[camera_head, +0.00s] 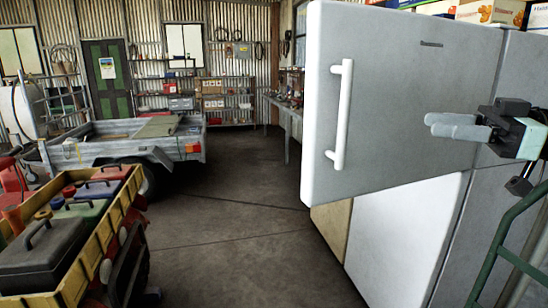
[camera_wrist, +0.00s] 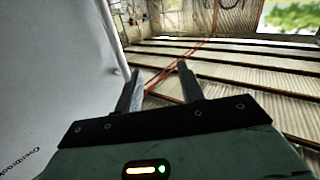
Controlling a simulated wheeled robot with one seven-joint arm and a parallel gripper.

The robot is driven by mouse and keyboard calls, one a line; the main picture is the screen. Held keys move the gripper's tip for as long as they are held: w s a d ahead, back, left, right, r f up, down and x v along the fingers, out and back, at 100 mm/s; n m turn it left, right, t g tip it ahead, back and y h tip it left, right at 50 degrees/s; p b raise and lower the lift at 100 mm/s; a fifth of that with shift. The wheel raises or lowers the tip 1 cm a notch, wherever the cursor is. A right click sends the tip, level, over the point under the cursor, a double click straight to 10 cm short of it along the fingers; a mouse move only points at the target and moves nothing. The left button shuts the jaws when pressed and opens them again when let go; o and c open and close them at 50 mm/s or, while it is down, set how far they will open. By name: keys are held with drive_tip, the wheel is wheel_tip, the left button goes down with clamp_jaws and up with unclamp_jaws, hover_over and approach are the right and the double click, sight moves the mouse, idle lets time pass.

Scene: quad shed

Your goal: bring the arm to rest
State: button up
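My gripper (camera_head: 458,126) is at the right of the head view, its fingers pointing left across the face of the white fridge door (camera_head: 400,95). In the wrist view my gripper (camera_wrist: 160,78) has its two fingers apart, with nothing held between them. The fridge door (camera_wrist: 45,80) fills the left of that view, beside the left finger; I cannot tell whether they touch. The door's long white handle (camera_head: 342,115) is well left of my fingers in the head view. The door looks swung out from the cabinet.
Boxes (camera_head: 490,12) stand on top of the fridge. A green metal rail (camera_head: 505,245) is close at the lower right. The floor (camera_head: 245,190) between is clear.

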drive_tip(key=w+a+f+m+t+h, duration=0.4)
drive_tip(key=w+a+f+t+h, duration=0.15)
drive_tip(key=w+a, duration=0.2)
wheel_tip(320, 180, down, 8)
drive_tip(key=s+a+m+h+b, duration=0.2)
drive_tip(key=m+h, duration=0.1)
drive_tip(key=h, duration=0.3)
drive_tip(key=s+a+f+g+h, duration=0.1)
drive_tip(key=s+f+g, duration=0.2)
drive_tip(key=s, duration=0.5)
drive_tip(key=s+a+f+g+h, duration=0.1)
drive_tip(key=s+f+g, duration=0.3)
drive_tip(key=s, duration=0.5)
drive_tip(key=s+a+f+g+h, duration=0.1)
drive_tip(key=s+f+g+h, duration=0.1)
drive_tip(key=s+f+g, duration=0.2)
drive_tip(key=s+f, duration=0.2)
drive_tip(key=s, duration=0.2)
drive_tip(key=shift+s+h+b, duration=0.3)
drive_tip(key=shift+h, duration=0.05)
drive_tip(key=shift+g, duration=0.25)
